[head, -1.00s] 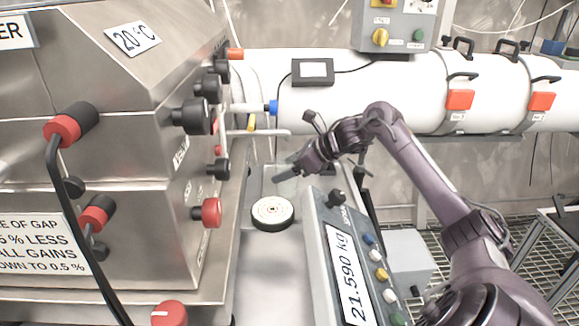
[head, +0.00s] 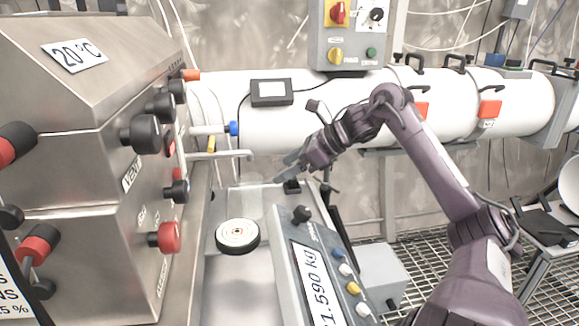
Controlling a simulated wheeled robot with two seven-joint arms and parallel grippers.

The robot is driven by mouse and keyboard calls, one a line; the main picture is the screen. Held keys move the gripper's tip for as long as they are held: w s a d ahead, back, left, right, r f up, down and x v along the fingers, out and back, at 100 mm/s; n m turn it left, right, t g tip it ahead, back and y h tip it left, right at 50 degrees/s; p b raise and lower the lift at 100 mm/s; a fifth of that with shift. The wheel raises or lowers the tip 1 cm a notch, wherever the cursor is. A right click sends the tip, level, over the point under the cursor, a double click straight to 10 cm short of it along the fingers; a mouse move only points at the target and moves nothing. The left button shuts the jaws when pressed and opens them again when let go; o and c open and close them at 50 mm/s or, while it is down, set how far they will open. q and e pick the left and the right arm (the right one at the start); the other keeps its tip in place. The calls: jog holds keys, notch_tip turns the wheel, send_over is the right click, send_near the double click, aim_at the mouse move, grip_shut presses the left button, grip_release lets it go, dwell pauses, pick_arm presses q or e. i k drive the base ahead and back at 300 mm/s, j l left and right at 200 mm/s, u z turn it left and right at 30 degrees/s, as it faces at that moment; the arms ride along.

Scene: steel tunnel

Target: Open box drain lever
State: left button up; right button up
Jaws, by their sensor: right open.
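The steel box (head: 75,180) fills the left side, with several black and red knobs and levers on its faces. Its labels are small and slanted; I cannot tell which handle is the drain lever. On the right-hand face are a black knob (head: 142,134), a smaller black handle (head: 177,191) and a red knob (head: 165,238) low down. My right gripper (head: 287,168) is open and empty, its fingers pointing left, to the right of the box and apart from its handles. My left gripper is out of view.
A round white disc (head: 238,234) sits on the steel bench beside a scale display (head: 318,270) with coloured buttons. A white tube (head: 300,115) runs behind my right arm, below a grey switch panel (head: 345,38). A grated floor (head: 450,275) shows at right.

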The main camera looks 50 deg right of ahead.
aim_at(212, 146)
jog(key=k+l, duration=0.7)
jog(key=k, duration=0.2)
